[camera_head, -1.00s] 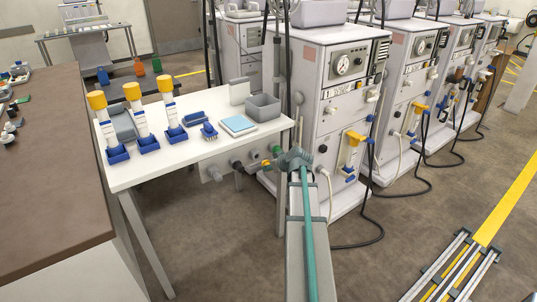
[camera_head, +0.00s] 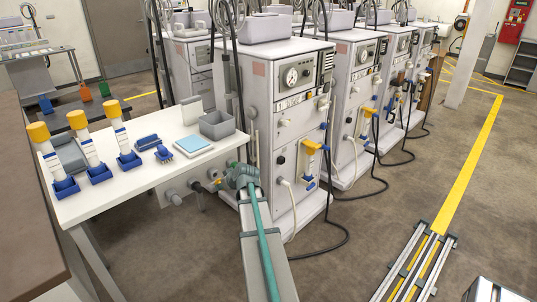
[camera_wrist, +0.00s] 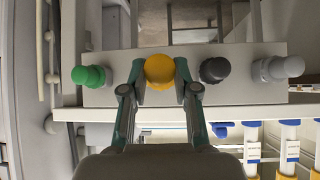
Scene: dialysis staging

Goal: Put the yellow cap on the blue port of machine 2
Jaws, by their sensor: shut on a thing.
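The yellow cap (camera_wrist: 160,71) sits in a row on a grey panel (camera_wrist: 112,97) in the wrist view. My gripper (camera_wrist: 160,77) has one finger on each side of the cap and is shut on it. In the head view my gripper (camera_head: 224,180) is at the panel below the white table, and the cap is too small to make out clearly. Several white dialysis machines (camera_head: 285,100) stand in a row to the right. Their number labels are too small to read. Small blue parts (camera_head: 310,186) show low on the nearest front; I cannot tell which is the blue port.
A green cap (camera_wrist: 88,77), a black cap (camera_wrist: 214,70) and a grey cap (camera_wrist: 280,68) share the panel. The white table (camera_head: 105,200) bears yellow-topped cylinders (camera_head: 77,120) and a grey bin (camera_head: 217,123). Hoses and cables hang around the machines. Open floor lies to the right.

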